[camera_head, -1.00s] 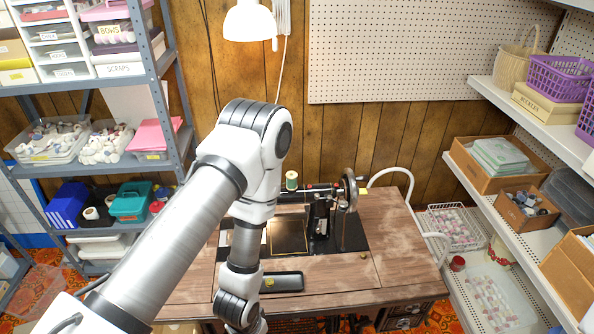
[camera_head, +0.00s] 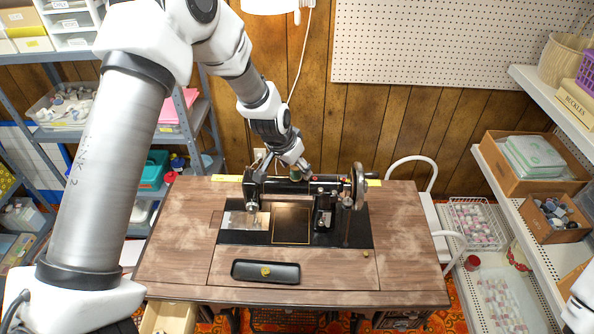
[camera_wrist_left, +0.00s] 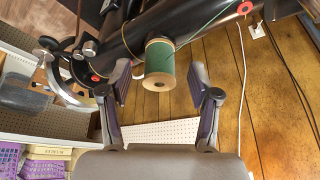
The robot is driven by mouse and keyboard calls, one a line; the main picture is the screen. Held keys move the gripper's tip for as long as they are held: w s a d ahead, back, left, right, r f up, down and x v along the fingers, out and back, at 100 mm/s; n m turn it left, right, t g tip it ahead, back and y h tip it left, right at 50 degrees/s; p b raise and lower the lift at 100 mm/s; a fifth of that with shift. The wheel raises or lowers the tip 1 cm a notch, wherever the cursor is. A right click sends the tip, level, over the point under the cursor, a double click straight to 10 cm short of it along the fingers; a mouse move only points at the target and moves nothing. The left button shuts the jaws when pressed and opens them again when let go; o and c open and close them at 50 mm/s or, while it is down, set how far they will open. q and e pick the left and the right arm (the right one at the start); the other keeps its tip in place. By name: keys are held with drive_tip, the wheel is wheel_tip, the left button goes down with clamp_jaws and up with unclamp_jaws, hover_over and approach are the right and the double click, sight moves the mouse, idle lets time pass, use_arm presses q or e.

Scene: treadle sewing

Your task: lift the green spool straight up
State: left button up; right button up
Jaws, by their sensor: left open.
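The green spool (camera_wrist_left: 160,61) has pale wooden ends and stands on the black sewing machine arm (camera_head: 330,184). A green thread runs from it along the machine. In the head view, a little of the spool (camera_head: 296,174) shows beside my left gripper (camera_head: 282,168). My left gripper is open. In the left wrist view its fingers (camera_wrist_left: 159,78) are on either side of the spool, with a gap visible on each side. I cannot tell how far down the spool the fingertips reach. My right gripper is not in view.
The machine's handwheel (camera_head: 358,186) is to the right of the spool. A black tray (camera_head: 265,271) with a brass-coloured object lies at the front of the wooden table (camera_head: 190,240). A lamp (camera_head: 268,5) hangs above. Shelves stand on both sides.

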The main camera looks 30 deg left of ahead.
use_arm(q)
drive_tip(key=shift+f, duration=0.55)
drive_tip(key=shift+w, duration=0.1)
drive_tip(key=c, duration=0.8)
drive_tip(key=shift+c, duration=0.6)
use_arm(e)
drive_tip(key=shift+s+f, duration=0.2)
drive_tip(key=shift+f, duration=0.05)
use_arm(q)
wheel_tip(320, 180, up, 16)
drive_tip(key=p, duration=0.4)
drive_tip(key=shift+f, duration=0.15)
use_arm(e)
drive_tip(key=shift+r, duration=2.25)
